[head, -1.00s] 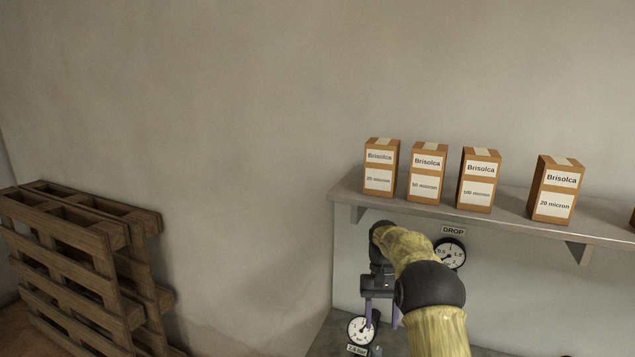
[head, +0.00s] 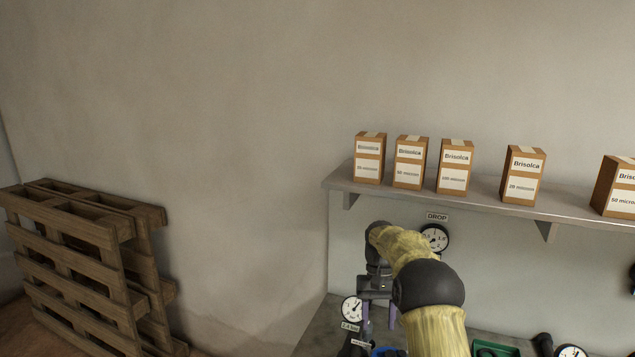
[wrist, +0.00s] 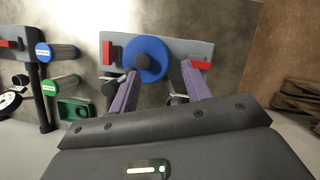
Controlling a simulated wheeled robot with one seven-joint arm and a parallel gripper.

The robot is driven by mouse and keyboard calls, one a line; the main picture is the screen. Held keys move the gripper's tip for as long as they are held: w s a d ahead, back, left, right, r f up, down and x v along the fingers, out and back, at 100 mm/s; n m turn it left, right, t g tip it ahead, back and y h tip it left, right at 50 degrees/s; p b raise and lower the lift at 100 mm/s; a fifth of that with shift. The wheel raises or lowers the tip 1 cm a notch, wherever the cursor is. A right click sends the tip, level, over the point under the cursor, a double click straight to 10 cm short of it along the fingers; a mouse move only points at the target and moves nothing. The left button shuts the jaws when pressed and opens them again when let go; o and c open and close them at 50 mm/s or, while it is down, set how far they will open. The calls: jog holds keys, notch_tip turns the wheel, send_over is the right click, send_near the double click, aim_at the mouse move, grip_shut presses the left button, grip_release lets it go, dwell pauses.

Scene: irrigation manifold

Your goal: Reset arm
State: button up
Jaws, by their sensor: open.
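My gripper (head: 379,318) is in front of the wall panel, below the shelf, with its purple fingers pointing down. In the wrist view my gripper (wrist: 157,88) shows two purple fingers spread apart with nothing between them. Beyond the fingertips is a round blue cap (wrist: 146,57) on a grey manifold part with red handles (wrist: 200,65). I cannot tell whether the fingers touch any of it. In the head view, my forearm hides part of the panel and bench.
A shelf (head: 470,205) holds several Brisolca boxes (head: 455,167). A DROP gauge (head: 434,238) is on the panel, and another gauge (head: 352,309) is lower left. A green tray (wrist: 75,109) is beside the manifold. Wooden pallets (head: 85,265) lean at left; the wall between is bare.

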jog(key=s+r+t, duration=0.1)
jog(key=s+t, duration=0.5)
jog(key=s, duration=2)
jog(key=shift+s+d+r+n+t, duration=0.2)
jog(key=shift+s+r+n+t, duration=0.1)
jog(key=shift+s+t, duration=0.1)
